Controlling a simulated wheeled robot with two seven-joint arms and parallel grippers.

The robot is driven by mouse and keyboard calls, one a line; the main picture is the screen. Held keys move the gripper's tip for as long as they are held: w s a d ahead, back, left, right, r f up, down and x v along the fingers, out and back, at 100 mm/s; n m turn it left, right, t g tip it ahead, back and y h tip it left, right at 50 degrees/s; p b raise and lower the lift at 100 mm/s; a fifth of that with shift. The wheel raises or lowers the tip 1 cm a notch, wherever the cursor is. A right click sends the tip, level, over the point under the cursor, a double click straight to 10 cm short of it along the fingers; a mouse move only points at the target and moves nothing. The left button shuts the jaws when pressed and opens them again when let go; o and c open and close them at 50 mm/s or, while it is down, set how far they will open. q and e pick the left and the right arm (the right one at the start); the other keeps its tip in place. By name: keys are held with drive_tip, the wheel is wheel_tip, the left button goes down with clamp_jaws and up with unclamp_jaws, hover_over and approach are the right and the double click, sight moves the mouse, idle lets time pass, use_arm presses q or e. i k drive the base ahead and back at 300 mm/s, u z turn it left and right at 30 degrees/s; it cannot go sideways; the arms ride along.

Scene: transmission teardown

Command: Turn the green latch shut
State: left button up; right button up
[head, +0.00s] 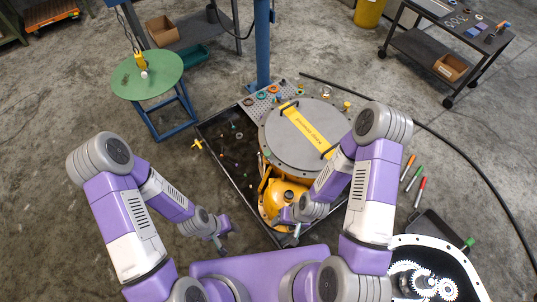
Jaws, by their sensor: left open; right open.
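A small green piece (469,242) shows at the right edge of a dark case (436,232) at the lower right; it may be the green latch, but it is too small to tell its turn. My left gripper (228,240) is open and empty over the floor, left of the black tray. My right gripper (290,229) is open beside the yellow housing (284,194), at the tray's front; whether it touches the housing I cannot tell. Both grippers are well left of the green piece.
A large grey round cover (303,150) with a yellow strip stands in the black tray (222,140). A white-rimmed gear housing (462,268) is at the lower right. Coloured-handled tools (420,187) lie on the floor. A green round stool (150,85) stands left.

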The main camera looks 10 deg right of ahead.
sight(267, 153)
drive_tip(key=u, duration=0.35)
drive_tip(key=k, duration=1)
drive_tip(key=u, duration=1.15)
drive_tip(key=i, duration=2)
drive_tip(key=z, duration=1.2)
drive_tip(key=i, duration=1.1)
drive_tip(key=z, duration=1.45)
drive_tip(key=i, duration=0.2)
drive_tip(key=u, duration=0.05)
